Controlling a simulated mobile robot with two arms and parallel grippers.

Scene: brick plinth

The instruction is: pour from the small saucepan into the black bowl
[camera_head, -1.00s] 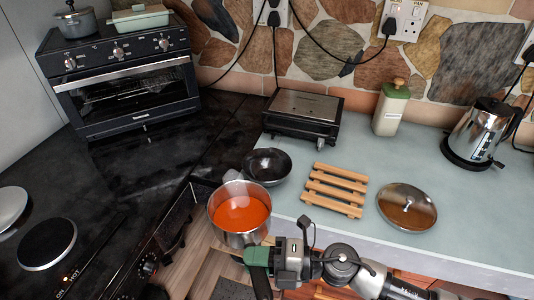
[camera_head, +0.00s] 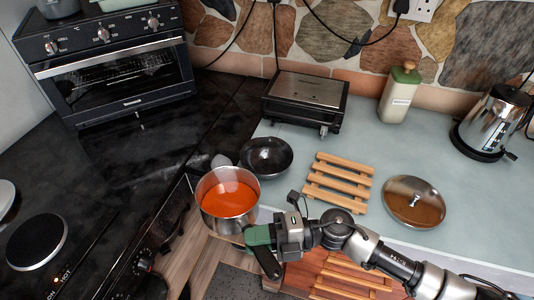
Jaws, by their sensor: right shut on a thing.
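The small saucepan (camera_head: 211,214) is a steel pot with orange-red liquid inside. It is held roughly level in front of the counter edge, to the lower left of the black bowl in the head view. The black bowl (camera_head: 267,156) stands upright on the pale counter near its left corner, and its visible inside looks empty. My right gripper (camera_head: 258,238) is at the pan's lower right side, shut on the pan; its grip and the pan's handle are partly hidden. My left gripper is out of view.
A wooden slatted rack (camera_head: 338,182) and a round lid (camera_head: 413,202) lie right of the bowl. A black grill (camera_head: 307,98), a green-topped bottle (camera_head: 398,93) and a kettle (camera_head: 492,122) stand behind. A blurred grey shape (camera_head: 221,161) shows behind the pan.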

